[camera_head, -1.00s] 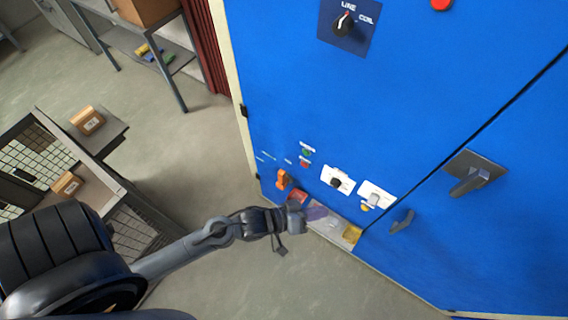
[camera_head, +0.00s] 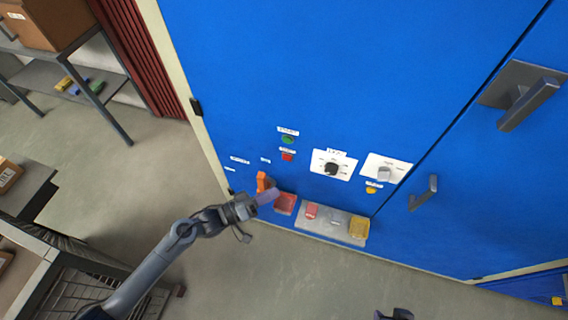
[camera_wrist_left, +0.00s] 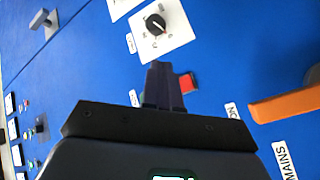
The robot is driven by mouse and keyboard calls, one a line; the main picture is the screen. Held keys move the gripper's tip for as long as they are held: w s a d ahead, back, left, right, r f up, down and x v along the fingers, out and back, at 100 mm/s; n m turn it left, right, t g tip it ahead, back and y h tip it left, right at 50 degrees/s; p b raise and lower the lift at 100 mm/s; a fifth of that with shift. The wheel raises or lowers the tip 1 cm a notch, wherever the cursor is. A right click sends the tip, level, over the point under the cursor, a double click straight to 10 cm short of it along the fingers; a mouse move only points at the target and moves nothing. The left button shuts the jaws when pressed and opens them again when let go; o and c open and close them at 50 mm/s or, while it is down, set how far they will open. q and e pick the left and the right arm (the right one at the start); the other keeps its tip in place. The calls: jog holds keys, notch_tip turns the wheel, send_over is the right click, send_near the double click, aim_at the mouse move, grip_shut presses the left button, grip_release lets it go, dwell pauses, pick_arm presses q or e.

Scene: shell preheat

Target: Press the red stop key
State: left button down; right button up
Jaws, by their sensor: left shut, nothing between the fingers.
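The red stop key (camera_head: 287,156) is a small red square on the blue cabinet front, just below a round green button (camera_head: 288,139). In the left wrist view the red key (camera_wrist_left: 188,82) shows right beside my fingertips, partly hidden behind them. My left gripper (camera_head: 269,195) is shut and empty. In the head view it appears below and left of the key, near an orange handle (camera_head: 262,182). In the left wrist view its fingers (camera_wrist_left: 160,75) point at the panel; whether they touch it I cannot tell.
A white plate with a black knob (camera_head: 332,168) and another with a grey switch (camera_head: 384,173) are right of the key. A grey tray (camera_head: 333,234) with coloured blocks juts out below. Cabinet handles (camera_head: 527,102) stick out at right. Floor (camera_head: 260,280) is open below.

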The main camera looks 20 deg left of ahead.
aim_at(287, 157)
pick_arm(q)
jog(key=shift+w, duration=0.2)
dwell(0.3)
jog(key=shift+w, duration=0.1)
jog(key=w+b, duration=0.5)
jog(key=w, duration=0.3)
jog(key=shift+w+a+b, duration=0.2)
jog(key=shift+w+b, duration=0.1)
jog(key=shift+b, duration=0.05)
dwell(0.7)
dwell(0.7)
jog(key=shift+w, duration=0.45)
dwell(0.5)
jog(key=shift+w, duration=0.1)
dwell(0.5)
